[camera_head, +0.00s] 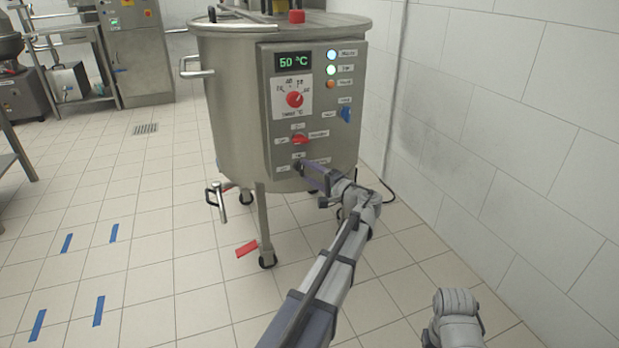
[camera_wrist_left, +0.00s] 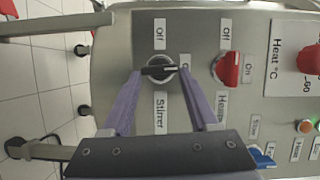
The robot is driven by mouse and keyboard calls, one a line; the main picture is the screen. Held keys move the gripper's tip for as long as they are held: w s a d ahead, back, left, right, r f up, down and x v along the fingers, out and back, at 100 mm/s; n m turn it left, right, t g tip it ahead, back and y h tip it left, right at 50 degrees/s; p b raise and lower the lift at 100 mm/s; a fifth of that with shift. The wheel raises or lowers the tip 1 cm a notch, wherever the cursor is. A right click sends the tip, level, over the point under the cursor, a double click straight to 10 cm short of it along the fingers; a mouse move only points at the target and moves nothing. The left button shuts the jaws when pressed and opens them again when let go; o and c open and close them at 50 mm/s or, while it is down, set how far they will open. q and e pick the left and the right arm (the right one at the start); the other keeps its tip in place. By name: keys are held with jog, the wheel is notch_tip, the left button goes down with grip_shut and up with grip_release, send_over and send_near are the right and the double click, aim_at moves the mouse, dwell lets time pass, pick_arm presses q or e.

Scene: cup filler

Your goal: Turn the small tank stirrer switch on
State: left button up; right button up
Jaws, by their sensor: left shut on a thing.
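The stirrer switch (camera_wrist_left: 158,63) is a round, pale-rimmed dial low on the tank's control panel (camera_head: 265,134). My left gripper (camera_head: 300,162) is at the switch in the head view. In the left wrist view, its purple fingers stand on both sides of the dial, with dark tips (camera_wrist_left: 159,71) shut on the switch across its middle. The tips hide much of the switch, so I cannot tell its exact angle. In this view an Off label (camera_wrist_left: 160,33) is above it, the Stirrer label (camera_wrist_left: 160,113) below it, and a partly hidden label to its right.
A red heater switch (camera_head: 300,139) is just above the stirrer switch. A red heat dial (camera_head: 295,99), blue knob (camera_head: 346,114) and lit indicators are higher up. The steel tank (camera_head: 230,100) stands on legs beside a white wall (camera_head: 500,110).

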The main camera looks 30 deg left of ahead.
pick_arm(q)
jog(key=shift+f+m+b, duration=0.1)
jog(key=shift+m+b, duration=0.2)
jog(key=shift+m, duration=0.2)
jog(key=o, duration=1.4)
jog(key=shift+d, duration=0.15)
jog(key=v, duration=0.7)
jog(key=shift+s+d+f, duration=0.1)
jog(key=shift+s+d, duration=0.05)
jog(key=shift+d, duration=0.1)
